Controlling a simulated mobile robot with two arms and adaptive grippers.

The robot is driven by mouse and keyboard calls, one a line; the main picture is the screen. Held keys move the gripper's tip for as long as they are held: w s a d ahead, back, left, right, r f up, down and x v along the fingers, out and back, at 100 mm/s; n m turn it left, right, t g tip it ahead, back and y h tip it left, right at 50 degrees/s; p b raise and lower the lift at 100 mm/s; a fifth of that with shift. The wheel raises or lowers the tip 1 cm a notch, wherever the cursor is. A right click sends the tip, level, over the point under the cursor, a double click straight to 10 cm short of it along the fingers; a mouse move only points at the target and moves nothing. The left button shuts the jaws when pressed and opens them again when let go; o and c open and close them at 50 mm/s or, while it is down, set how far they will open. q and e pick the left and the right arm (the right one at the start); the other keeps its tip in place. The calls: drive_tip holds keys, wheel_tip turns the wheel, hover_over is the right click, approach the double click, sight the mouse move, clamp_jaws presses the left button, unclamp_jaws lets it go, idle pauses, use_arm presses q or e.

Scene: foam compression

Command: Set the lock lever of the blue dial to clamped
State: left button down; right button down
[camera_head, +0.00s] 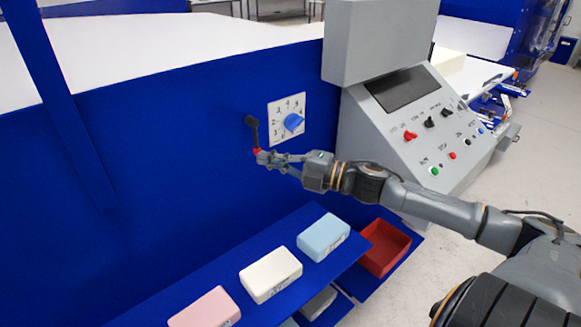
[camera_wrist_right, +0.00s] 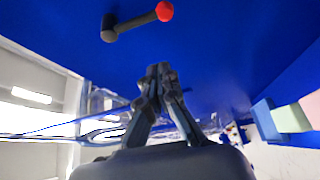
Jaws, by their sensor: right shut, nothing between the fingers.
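The blue dial (camera_head: 293,122) sits on a white numbered plate on the blue machine side. Left of it is the lock lever (camera_head: 254,134), a black arm with a black hub at its upper end and a red ball at its lower end. The lever hangs nearly straight down. My right gripper (camera_head: 262,157) is shut and empty, its fingertips close to the red ball. In the right wrist view, the lever (camera_wrist_right: 138,21) lies beyond the fingertips (camera_wrist_right: 159,70), with a visible gap between. Contact cannot be told from the head view. My left gripper is out of view.
A grey control console (camera_head: 425,125) with buttons stands right of the dial. Below, a blue shelf (camera_head: 225,282) carries pink (camera_head: 205,308), cream (camera_head: 270,275) and light-blue (camera_head: 323,237) foam blocks. A red bin (camera_head: 384,247) is beside it. The blue panel left of the lever is clear.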

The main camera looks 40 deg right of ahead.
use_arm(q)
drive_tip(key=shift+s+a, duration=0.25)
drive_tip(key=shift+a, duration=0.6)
use_arm(e)
drive_tip(key=shift+v, duration=2.4)
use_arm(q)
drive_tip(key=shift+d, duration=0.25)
